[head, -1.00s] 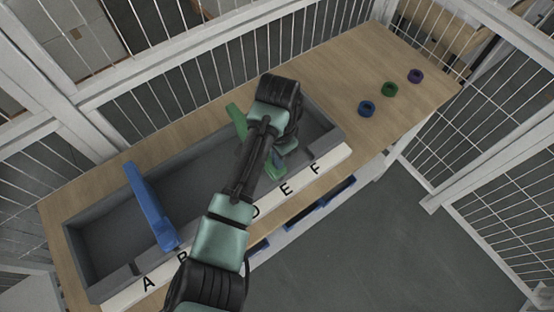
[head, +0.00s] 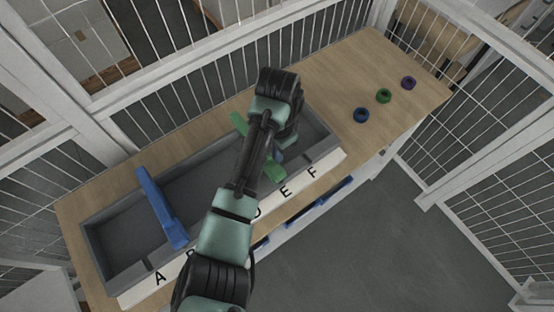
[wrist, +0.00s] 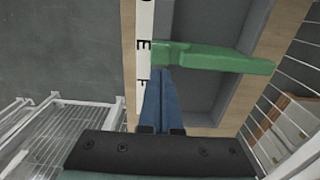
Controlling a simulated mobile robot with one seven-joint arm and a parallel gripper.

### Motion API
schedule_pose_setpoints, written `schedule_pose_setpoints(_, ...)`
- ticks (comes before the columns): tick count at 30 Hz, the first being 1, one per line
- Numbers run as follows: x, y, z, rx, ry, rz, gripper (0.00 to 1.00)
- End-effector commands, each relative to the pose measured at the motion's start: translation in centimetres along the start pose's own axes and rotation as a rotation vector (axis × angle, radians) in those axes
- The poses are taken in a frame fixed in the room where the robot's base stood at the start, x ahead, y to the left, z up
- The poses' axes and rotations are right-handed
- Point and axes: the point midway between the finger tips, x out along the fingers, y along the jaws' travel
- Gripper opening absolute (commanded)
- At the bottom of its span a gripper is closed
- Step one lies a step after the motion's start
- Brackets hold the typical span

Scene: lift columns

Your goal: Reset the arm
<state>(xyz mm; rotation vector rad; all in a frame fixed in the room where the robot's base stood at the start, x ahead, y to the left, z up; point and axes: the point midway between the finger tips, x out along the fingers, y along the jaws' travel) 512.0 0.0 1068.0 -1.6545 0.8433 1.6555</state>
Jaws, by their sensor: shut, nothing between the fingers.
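My arm reaches from the bottom of the head view over the grey tray (head: 98,262), and its wrist hangs above the tray's right part. My gripper (wrist: 161,76) has two blue fingers, which lie together with nothing between them in the wrist view. They point down toward the tray near letters E and F, beside the green divider (wrist: 215,58). In the head view the fingers are mostly hidden behind my arm. The green divider also shows there (head: 272,172), partly covered. I cannot tell whether the fingers touch it.
A blue divider (head: 160,208) lies across the tray's left part. A white lettered strip (head: 298,186) runs along the tray's front. Blue (head: 361,115), green (head: 383,96) and purple (head: 408,83) rings lie on the wooden table's (head: 415,105) clear right end. White mesh fencing (head: 480,100) surrounds it.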

Motion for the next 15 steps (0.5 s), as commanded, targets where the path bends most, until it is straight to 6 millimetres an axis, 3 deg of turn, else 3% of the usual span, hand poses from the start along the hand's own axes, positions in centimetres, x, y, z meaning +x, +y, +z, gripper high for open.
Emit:
schedule_pose_setpoints(1, -1.0, 0.0, 0.0, 0.000, 0.000, 0.001, 0.00)
schedule_pose_setpoints(6, -2.5, 0.0, 0.0, 0.000, 0.000, 0.001, 0.00)
schedule_pose_setpoints(15, -2.4, 0.0, 0.0, 0.000, 0.000, 0.001, 0.00)
